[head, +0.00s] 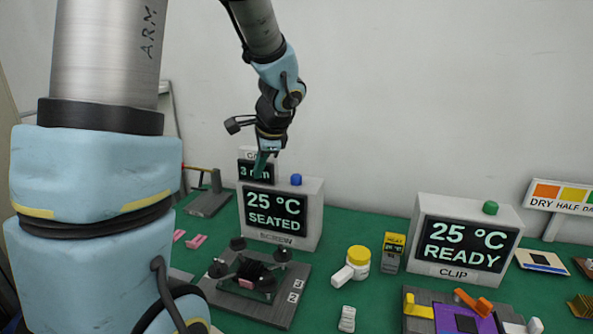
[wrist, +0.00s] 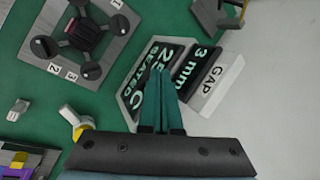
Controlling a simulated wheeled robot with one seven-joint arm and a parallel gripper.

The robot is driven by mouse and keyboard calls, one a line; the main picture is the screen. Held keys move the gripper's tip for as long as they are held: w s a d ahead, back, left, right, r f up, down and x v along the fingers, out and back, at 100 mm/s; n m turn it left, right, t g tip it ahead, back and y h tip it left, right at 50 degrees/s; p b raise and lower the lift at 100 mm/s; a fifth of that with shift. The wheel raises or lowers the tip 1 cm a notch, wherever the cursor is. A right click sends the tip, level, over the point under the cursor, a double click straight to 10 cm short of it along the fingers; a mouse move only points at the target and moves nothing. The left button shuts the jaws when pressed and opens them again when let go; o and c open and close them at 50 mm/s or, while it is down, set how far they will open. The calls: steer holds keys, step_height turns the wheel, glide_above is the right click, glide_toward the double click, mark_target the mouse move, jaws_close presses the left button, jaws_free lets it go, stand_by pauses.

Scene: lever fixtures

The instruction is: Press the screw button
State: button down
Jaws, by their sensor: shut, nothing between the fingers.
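A light grey box (head: 311,215) with a screen reading "25 °C SEATED" (head: 275,212) stands left of centre. The label under its screen is small and looks like "SCREW". A blue button (head: 296,179) sits on its top. My gripper (head: 261,168) is shut and empty, pointing down just left of the blue button, apart from it in the picture. In the wrist view my teal fingers (wrist: 161,82) lie together over the box's screen (wrist: 140,92); the blue button does not show there, probably hidden by the fingers or gripper.
A "3 mm" gap display (head: 248,171) stands behind the box, close to my fingers. A second box labelled CLIP (head: 463,245) has a green button (head: 490,208). A dark fixture (head: 258,283) with several knobs lies in front.

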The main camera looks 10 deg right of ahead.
mark_target(299, 177)
steer(key=w+d+r+m+t, duration=0.2)
steer(key=w+d+r+m, duration=0.1)
steer(key=d+m, duration=0.1)
steer(key=w+d+r+m+t, duration=0.2)
steer(key=w+d+r+m, duration=0.1)
steer(key=d, duration=0.4)
steer(key=shift+w+r+m+p, duration=0.15)
steer(key=shift+w+m+p, duration=0.1)
steer(key=shift+m+p, duration=0.2)
steer(key=shift+d, duration=0.1)
step_height(299, 177, down, 9)
steer(key=b, duration=0.7)
steer(key=shift+b, duration=0.3)
stand_by(0.8)
steer(key=shift+f+b, duration=0.35)
steer(key=shift+b, duration=0.15)
steer(key=shift+f+b, duration=0.6)
stand_by(0.5)
stand_by(0.4)
steer(key=shift+r+p, duration=0.75)
steer(key=shift+r, duration=0.25)
